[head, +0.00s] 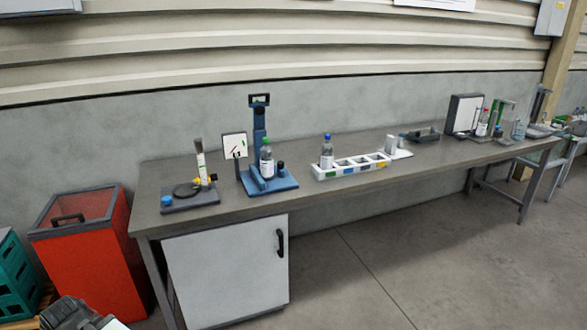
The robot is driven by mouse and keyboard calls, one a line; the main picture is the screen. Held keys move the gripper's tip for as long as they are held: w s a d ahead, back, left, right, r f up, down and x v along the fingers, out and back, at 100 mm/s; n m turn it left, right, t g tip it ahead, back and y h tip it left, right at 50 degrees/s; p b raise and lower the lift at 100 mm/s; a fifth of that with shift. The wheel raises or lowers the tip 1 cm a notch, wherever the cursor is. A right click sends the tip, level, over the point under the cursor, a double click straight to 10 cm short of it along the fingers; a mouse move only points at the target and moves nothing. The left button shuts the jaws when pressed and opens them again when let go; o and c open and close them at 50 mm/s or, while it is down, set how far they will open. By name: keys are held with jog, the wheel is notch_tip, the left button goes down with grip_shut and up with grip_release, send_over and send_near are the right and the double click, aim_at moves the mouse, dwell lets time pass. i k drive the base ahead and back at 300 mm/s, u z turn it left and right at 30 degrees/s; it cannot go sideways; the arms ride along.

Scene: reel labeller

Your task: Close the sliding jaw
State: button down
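I cannot pick out the sliding jaw for certain at this distance. A blue stand (272,184) on the bench has a tall column, and a bottle with a green cap (266,160) stands upright in it, with blue blocks close around the bottle's foot. A small black knob (281,166) shows at its right. Left of it is a dark base plate (190,202) with a black disc (186,189), a blue knob and an upright white strip. Whether any jaw is open or shut is too small to tell.
The long grey bench (420,168) also holds a white rack (350,171) with a blue-capped bottle, a dark tray-like device (425,134) and more equipment at the far right. A red bin (92,262) stands left of the bench. The floor (440,255) in front is clear.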

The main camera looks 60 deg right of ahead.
aim_at(281, 171)
jog(key=z, duration=1.3)
jog(key=i, duration=0.75)
